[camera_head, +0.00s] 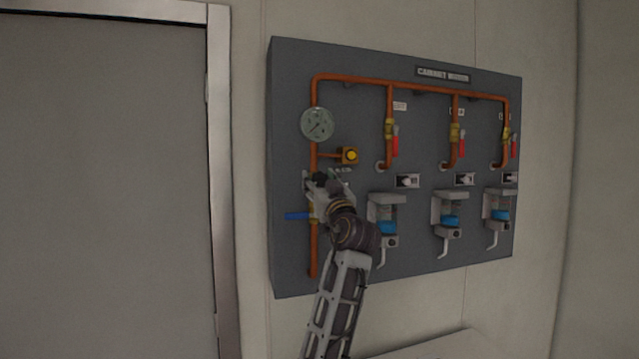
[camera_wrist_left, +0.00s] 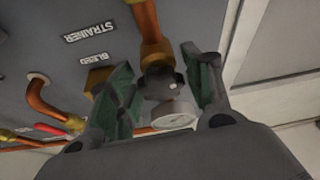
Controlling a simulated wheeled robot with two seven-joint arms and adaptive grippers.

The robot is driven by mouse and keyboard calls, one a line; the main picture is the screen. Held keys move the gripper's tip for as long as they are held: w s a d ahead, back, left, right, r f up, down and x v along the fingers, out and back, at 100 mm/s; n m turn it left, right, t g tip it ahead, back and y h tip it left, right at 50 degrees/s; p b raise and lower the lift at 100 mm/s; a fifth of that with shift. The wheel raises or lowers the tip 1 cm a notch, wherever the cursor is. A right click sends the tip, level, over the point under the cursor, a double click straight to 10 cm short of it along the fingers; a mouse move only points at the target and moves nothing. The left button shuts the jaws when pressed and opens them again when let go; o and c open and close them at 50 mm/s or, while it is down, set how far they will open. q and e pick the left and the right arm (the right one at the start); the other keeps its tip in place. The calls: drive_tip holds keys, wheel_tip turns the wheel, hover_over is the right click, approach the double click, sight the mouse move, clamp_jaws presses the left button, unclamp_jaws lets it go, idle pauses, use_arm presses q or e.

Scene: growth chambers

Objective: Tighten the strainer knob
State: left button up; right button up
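The strainer knob (camera_wrist_left: 160,86) is a dark round piece below a brass fitting (camera_wrist_left: 157,55) on the copper pipe, in the left wrist view. My left gripper (camera_wrist_left: 167,86) is open, with one green-padded finger on each side of the knob. Gaps appear to show between fingers and knob; contact cannot be told. In the head view my left gripper (camera_head: 318,183) is at the left vertical pipe (camera_head: 314,255), hiding the knob there. The "STRAINER" label (camera_wrist_left: 90,32) is readable in the wrist view. My right gripper is in neither view.
A round gauge (camera_head: 317,124) and a yellow knob (camera_head: 350,155) sit above my gripper on the grey panel (camera_head: 420,250). A blue handle (camera_head: 297,216) is just below left. Red-handled valves (camera_head: 395,142) and dispensers (camera_head: 386,220) stand to the right.

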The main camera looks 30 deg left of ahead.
use_arm(q)
drive_tip(key=c, duration=0.6)
drive_tip(key=shift+m+t+h+b, duration=0.4)
drive_tip(key=shift+m+t, duration=0.1)
drive_tip(key=shift+m, duration=0.6)
drive_tip(key=shift+s+a+m+t+h+p, duration=0.15)
drive_tip(key=shift+m+t+h, duration=0.4)
drive_tip(key=shift+m, duration=1.05)
drive_tip(key=shift+w+d+m+t+h+p, duration=0.15)
drive_tip(key=shift+m+t+h, duration=0.35)
drive_tip(key=shift+m, duration=1.1)
drive_tip(key=m+h, duration=0.2)
drive_tip(key=m, duration=0.1)
drive_tip(key=m+h, duration=0.2)
drive_tip(key=m, duration=0.2)
drive_tip(key=shift+s+a+r+m+t, duration=0.15)
drive_tip(key=shift+s+m+t, duration=0.05)
drive_tip(key=shift+m+t, duration=0.1)
drive_tip(key=m+h, duration=0.1)
drive_tip(key=m, duration=0.2)
drive_tip(key=m+g+h, duration=0.1)
drive_tip(key=m, duration=0.2)
drive_tip(key=shift+r, duration=0.15)
drive_tip(key=m, duration=0.1)
drive_tip(key=m+g, duration=0.1)
drive_tip(key=m, duration=0.1)
drive_tip(key=shift+m+g+h, duration=0.25)
drive_tip(key=shift+m, duration=0.05)
drive_tip(key=shift+m+g, duration=0.6)
drive_tip(key=shift+m, duration=0.6)
